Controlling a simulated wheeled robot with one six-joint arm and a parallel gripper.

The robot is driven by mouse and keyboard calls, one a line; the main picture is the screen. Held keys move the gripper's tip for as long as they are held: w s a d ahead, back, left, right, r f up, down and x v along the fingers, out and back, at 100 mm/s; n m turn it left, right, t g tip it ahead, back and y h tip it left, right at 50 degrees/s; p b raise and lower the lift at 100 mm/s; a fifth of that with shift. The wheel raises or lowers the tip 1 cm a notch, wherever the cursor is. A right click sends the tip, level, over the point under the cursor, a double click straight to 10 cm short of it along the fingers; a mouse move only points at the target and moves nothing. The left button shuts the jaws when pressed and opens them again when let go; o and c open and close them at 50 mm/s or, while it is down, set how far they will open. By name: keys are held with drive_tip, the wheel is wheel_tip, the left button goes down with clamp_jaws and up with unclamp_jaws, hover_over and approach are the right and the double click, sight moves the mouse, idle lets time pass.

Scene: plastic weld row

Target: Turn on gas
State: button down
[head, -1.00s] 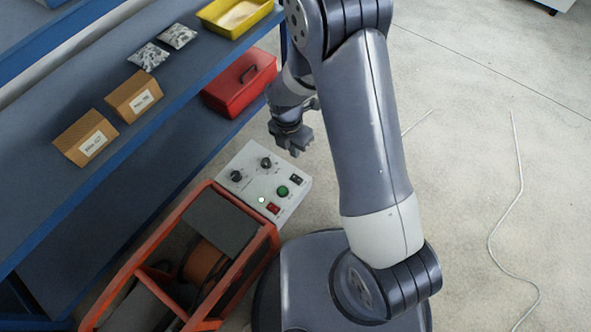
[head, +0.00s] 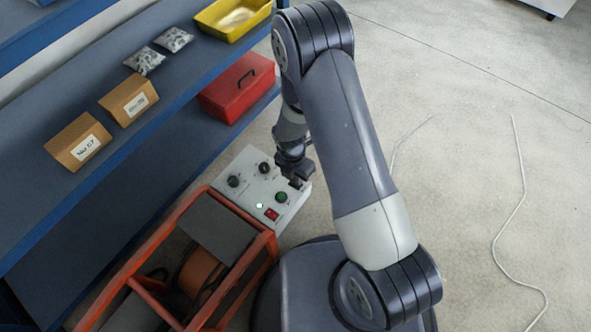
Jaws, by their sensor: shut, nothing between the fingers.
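A white control panel (head: 246,189) tops the front of an orange-framed machine in the head view. It carries two black knobs, the left one (head: 233,181) and the upper one (head: 264,168). It also has a green round button (head: 281,197), a red switch (head: 271,214) and a small pale lit spot (head: 259,205). My gripper (head: 298,180) is shut and empty, over the panel's upper right corner, just above and right of the green button. It hides the black switch in that corner. I cannot tell whether the fingers touch the panel.
The orange frame (head: 150,250) holds a brown reel (head: 200,270). A blue shelf at left holds two cardboard boxes (head: 128,98), silver bags (head: 173,40) and a yellow bin (head: 232,17). A red toolbox (head: 236,88) sits lower. A white cable (head: 520,200) lies on open floor at right.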

drive_tip(key=shift+f, duration=0.65)
drive_tip(key=shift+s+d+f, duration=0.1)
drive_tip(key=shift+s+f, duration=0.05)
drive_tip(key=shift+f, duration=0.05)
drive_tip(key=shift+w+a+r, duration=0.15)
drive_tip(key=shift+w+a, duration=0.4)
drive_tip(key=shift+a, duration=0.1)
wheel_tip(320, 180, up, 14)
drive_tip(key=w+a+p, duration=0.1)
drive_tip(key=p, duration=0.3)
drive_tip(key=shift+a+p, duration=0.2)
drive_tip(key=shift+p, duration=0.1)
